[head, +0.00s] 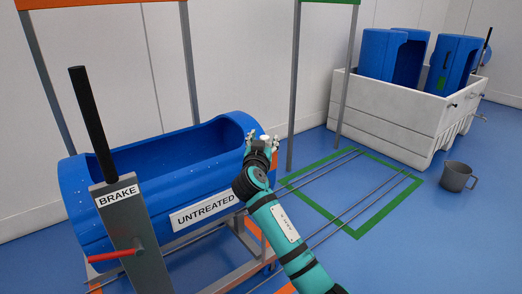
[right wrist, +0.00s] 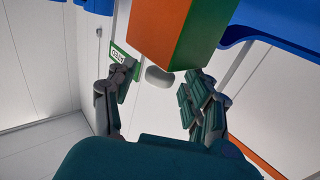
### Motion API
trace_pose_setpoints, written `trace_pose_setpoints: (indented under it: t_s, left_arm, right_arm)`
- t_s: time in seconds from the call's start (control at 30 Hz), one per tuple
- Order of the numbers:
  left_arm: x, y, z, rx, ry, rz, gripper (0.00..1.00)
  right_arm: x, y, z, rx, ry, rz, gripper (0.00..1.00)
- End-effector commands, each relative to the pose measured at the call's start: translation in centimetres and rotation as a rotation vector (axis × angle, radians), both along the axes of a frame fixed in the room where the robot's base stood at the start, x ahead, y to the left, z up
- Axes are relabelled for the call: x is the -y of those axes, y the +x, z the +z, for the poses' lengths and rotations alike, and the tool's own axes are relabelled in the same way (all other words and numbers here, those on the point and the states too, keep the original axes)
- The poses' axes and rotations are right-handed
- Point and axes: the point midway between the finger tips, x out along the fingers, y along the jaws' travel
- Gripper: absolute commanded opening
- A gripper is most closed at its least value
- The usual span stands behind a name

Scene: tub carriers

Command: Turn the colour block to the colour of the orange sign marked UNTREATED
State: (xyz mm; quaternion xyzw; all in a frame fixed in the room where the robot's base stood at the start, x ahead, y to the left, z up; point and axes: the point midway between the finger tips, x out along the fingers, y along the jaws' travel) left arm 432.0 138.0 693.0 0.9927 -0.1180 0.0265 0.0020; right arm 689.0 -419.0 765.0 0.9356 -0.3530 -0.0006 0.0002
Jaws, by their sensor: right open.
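The colour block (right wrist: 155,35) shows at the top of the right wrist view, with an orange face on the left and a green face on the right. A pale rounded knob (right wrist: 158,77) sits just below it. My right gripper (head: 262,142) is open at the right end of the blue tub (head: 85,215); in the right wrist view its fingers stand on either side of the knob, with gaps visible. A white label (head: 205,212) on the tub reads UNTREATED. My left gripper is out of view.
A post marked BRAKE (head: 118,195) with a red handle (head: 115,253) stands at the tub's left front. Rails (head: 330,185) run right through a green floor outline (head: 385,215). A white crate (head: 385,110) and grey mug (head: 457,177) stand right. A green sign (right wrist: 118,57) is partly hidden.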

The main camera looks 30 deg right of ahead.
Motion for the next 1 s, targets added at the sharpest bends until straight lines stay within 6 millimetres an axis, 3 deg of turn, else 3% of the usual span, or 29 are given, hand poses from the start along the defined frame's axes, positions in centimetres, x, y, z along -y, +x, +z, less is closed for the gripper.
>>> trace_pose_setpoints:
  t_s: [0.3,0.5,1.0]
  left_arm:
    - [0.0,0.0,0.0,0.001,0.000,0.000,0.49]
    - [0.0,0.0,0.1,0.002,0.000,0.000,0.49]
    - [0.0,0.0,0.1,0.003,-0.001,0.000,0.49]
  right_arm:
    - [-4.5,-5.1,-0.2,-0.002,0.006,0.001,0.52]
    - [-6.4,-7.3,-0.2,-0.003,0.003,0.000,0.52]
    - [-7.0,-8.0,-0.1,-0.002,0.001,-0.001,0.52]
